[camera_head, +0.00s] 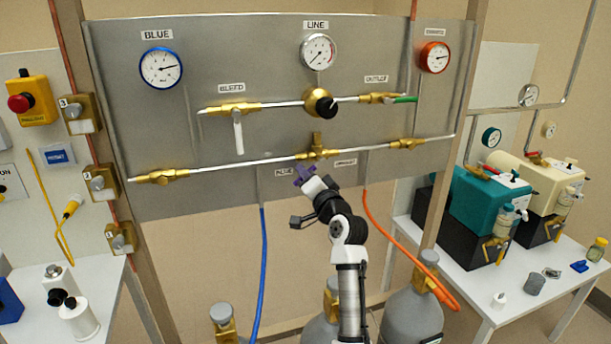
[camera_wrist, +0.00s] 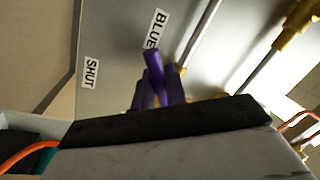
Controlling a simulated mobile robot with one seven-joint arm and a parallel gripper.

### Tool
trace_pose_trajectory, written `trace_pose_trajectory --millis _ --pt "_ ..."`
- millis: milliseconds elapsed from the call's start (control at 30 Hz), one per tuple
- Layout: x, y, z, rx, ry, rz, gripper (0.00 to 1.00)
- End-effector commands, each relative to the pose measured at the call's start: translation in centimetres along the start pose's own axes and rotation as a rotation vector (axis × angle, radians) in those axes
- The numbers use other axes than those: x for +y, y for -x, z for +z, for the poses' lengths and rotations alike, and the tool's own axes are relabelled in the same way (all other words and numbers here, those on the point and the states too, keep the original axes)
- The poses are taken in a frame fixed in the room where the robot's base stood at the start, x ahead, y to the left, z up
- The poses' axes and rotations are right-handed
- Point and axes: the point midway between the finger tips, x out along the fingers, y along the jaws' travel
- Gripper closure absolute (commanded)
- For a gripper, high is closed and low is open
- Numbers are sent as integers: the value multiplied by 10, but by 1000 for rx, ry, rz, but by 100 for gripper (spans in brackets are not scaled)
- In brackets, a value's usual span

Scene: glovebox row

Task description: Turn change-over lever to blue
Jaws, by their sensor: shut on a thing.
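The brass change-over valve (camera_head: 317,148) sits at the middle of the lower pipe on the grey panel. In the wrist view a purple lever (camera_wrist: 153,62) stands between my purple fingers, its end near the BLUE label (camera_wrist: 157,29). The SHUT label (camera_wrist: 90,72) is to its left. My gripper (camera_head: 303,175) is below and left of the valve, shut on the lever. In the head view, the lever and fingers are small and hard to tell apart. The BLUE label (camera_head: 284,171) is just left of them, and the orange-side label (camera_head: 345,162) is to the right.
A white bleed lever (camera_head: 238,135) hangs above left, and a black regulator knob (camera_head: 325,106) is above. A blue hose (camera_head: 262,260) and an orange hose (camera_head: 398,245) hang below the panel. Grey cylinders (camera_head: 412,312) stand near my arm.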

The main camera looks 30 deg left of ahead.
Motion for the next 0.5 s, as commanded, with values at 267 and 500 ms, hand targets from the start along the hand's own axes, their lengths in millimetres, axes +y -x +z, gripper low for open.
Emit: trace_pose_trajectory --millis 267,500 --pt "0 0 -1 1 1 0 76" --pt "0 0 0 0 1 0 69"
